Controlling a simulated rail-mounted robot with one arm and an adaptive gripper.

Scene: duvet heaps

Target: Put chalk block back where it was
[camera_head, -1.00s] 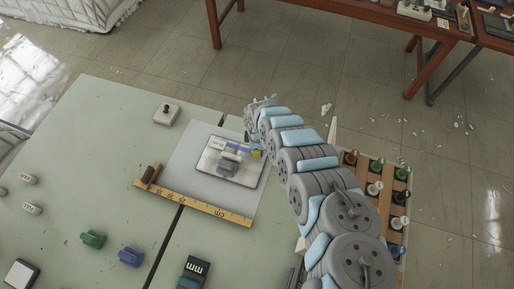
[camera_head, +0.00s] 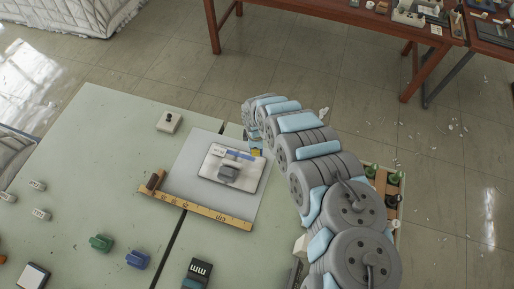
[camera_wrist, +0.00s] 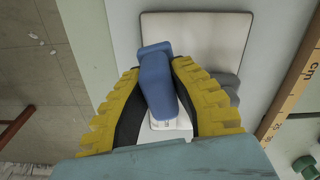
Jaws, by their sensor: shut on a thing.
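My gripper (camera_wrist: 155,112) has yellow ribbed fingers shut on a blue block (camera_wrist: 158,78), held over a pale tray. A white lettered piece (camera_wrist: 168,124) shows at the block's lower end; I cannot tell if it is joined to it. In the head view the blue block (camera_head: 239,155) lies across the pale tray (camera_head: 213,173), with the white piece at its left end. I cannot tell which of these is the chalk block, or whether the blue block touches the tray.
The tray lies on a grey sheet (camera_head: 190,158), with a yellow ruler (camera_head: 210,213) along its front-left edge. Green (camera_head: 101,242) and blue (camera_head: 137,259) blocks stand nearer me.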

